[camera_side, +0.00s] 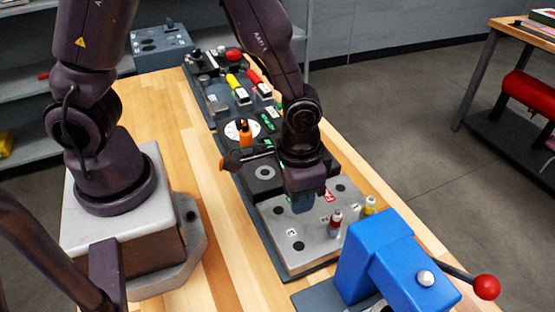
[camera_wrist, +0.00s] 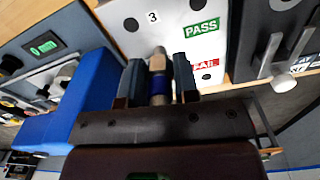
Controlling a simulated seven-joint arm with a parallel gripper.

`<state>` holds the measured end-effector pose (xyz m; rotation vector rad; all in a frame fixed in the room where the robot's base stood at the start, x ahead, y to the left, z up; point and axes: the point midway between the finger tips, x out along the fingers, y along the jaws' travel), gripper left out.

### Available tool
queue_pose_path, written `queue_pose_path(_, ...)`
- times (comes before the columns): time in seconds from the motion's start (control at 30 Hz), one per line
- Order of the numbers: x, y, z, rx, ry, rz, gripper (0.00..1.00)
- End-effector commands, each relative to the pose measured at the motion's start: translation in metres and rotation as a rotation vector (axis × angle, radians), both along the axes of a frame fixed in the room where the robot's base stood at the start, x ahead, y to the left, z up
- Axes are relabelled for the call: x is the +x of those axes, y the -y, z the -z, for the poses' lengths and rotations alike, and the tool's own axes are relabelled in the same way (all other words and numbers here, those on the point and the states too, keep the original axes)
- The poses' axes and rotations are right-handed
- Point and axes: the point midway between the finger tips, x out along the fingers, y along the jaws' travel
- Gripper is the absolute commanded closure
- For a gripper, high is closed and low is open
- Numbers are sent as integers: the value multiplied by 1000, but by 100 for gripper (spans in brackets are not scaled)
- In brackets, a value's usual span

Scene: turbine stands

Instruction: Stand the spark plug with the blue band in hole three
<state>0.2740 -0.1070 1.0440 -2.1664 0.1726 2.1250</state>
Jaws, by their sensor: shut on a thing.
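My gripper (camera_wrist: 159,82) is shut on the spark plug with the blue band (camera_wrist: 159,88); its metal end points away from the wrist, toward the grey plate. In the wrist view, hole three (camera_wrist: 131,24), beside a printed 3, is empty, above and left of the plug's tip. In the side view my gripper (camera_side: 303,203) is low over the grey plate (camera_side: 275,230), and the plug is hard to make out. Whether its tip touches the plate is unclear. A red-banded plug (camera_side: 336,220) and a yellow-banded plug (camera_side: 369,206) stand upright at the plate's right.
A blue press (camera_side: 375,255) with a red-knobbed lever (camera_side: 487,287) stands close in front of the plate. Green PASS (camera_wrist: 201,27) and red FAIL (camera_wrist: 204,65) labels mark the plate. Other stations (camera_side: 240,90) line the bench behind. Bare wood (camera_side: 165,100) is clear at left.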

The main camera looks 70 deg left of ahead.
Motion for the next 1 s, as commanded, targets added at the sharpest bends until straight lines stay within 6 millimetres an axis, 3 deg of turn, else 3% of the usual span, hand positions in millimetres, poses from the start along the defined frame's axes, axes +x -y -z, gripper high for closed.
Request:
queue_pose_path(0.03,-5,17,-2,-2,0,-39,100)
queue_pose_path(0.13,-11,35,-5,-4,-5,-174,100)
queue_pose_path(0.4,-12,38,-7,2,-19,-496,100)
queue_pose_path(0.57,-12,38,-3,3,-21,-547,100)
queue_pose_path(1.0,-12,37,34,5,-22,-547,100)
